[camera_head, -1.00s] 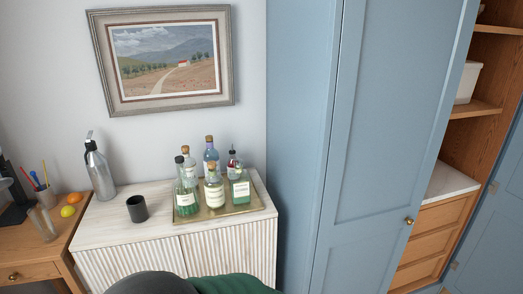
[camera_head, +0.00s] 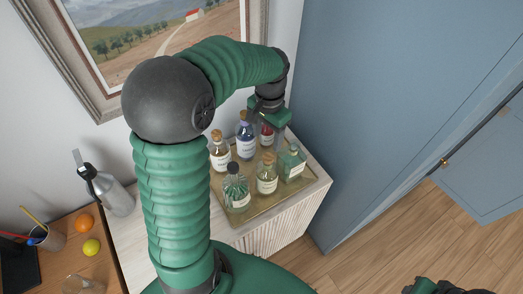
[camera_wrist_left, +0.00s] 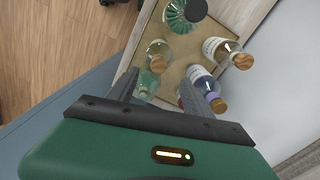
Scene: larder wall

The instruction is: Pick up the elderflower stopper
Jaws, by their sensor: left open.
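Several stoppered bottles stand on a brass tray (camera_head: 237,214); their labels are too small to read, so I cannot tell which stopper is the elderflower one. A clear bottle with a cork (camera_head: 267,172) stands at the front middle, a green bottle (camera_head: 291,165) to its right. Behind are an amber-topped bottle (camera_head: 219,155), a blue bottle (camera_head: 245,140) and a red bottle (camera_head: 267,135), partly hidden. My left gripper (camera_head: 278,130) is over the tray's right side, open. In the left wrist view its fingers (camera_wrist_left: 160,84) straddle the green bottle (camera_wrist_left: 150,80), apparently holding nothing.
A dark-capped ribbed bottle (camera_head: 236,190) stands front left on the tray. A grey siphon bottle (camera_head: 108,190) stands left on the white cabinet. The picture frame (camera_head: 100,105) is close behind my left arm. A blue cupboard (camera_head: 380,90) rises on the right. Dark green parts show at bottom right.

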